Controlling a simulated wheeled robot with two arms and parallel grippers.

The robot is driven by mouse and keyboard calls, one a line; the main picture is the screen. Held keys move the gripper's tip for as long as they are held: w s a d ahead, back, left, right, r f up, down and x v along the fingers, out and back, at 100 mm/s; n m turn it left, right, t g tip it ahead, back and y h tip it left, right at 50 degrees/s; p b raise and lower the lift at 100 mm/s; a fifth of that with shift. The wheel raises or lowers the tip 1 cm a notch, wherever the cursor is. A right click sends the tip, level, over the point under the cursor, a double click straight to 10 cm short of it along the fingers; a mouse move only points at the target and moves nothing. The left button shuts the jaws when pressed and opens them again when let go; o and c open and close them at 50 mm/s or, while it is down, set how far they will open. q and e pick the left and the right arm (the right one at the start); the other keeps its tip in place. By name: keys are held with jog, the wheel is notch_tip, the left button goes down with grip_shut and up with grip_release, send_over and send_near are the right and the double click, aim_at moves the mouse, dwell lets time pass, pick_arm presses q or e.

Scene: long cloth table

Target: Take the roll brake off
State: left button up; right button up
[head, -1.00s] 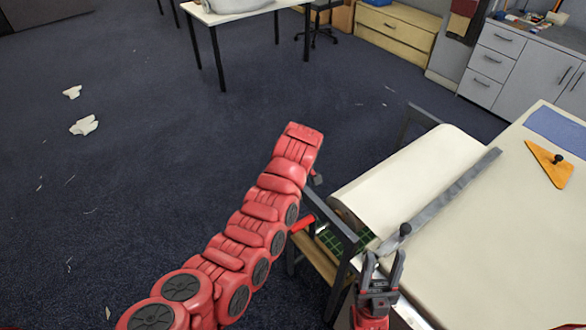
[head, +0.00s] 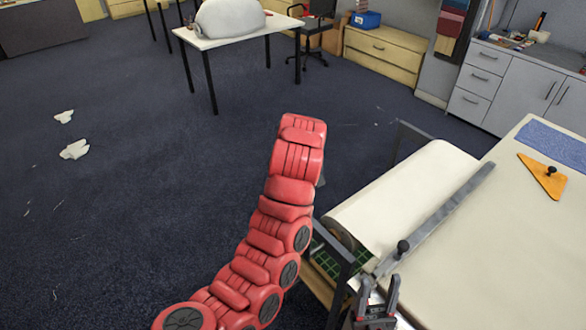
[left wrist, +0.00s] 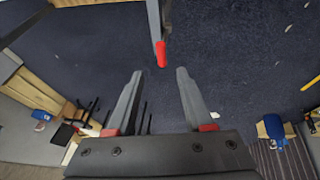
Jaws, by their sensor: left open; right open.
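The roll brake appears to be a dark lever with a red-tipped handle (left wrist: 161,54). In the left wrist view it points down toward the gap between my left fingers, just beyond their tips. In the head view my red left arm hides it. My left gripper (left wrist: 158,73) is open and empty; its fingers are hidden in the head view. The cream fabric roll (head: 400,192) lies in a dark stand at the table's left end. My right gripper (head: 379,285) is open and empty near the table's front left corner, below a black knob (head: 403,246).
The cloth table (head: 500,240) fills the right side. A grey bar (head: 440,215) lies along it beside the roll, and an orange triangle (head: 543,178) lies farther right. Dark carpet (head: 150,200) with white scraps is open on the left. A white table (head: 235,32) stands behind.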

pick_arm(q)
jog(key=p+v, duration=0.3)
jog(key=v, duration=0.3)
dwell(0.5)
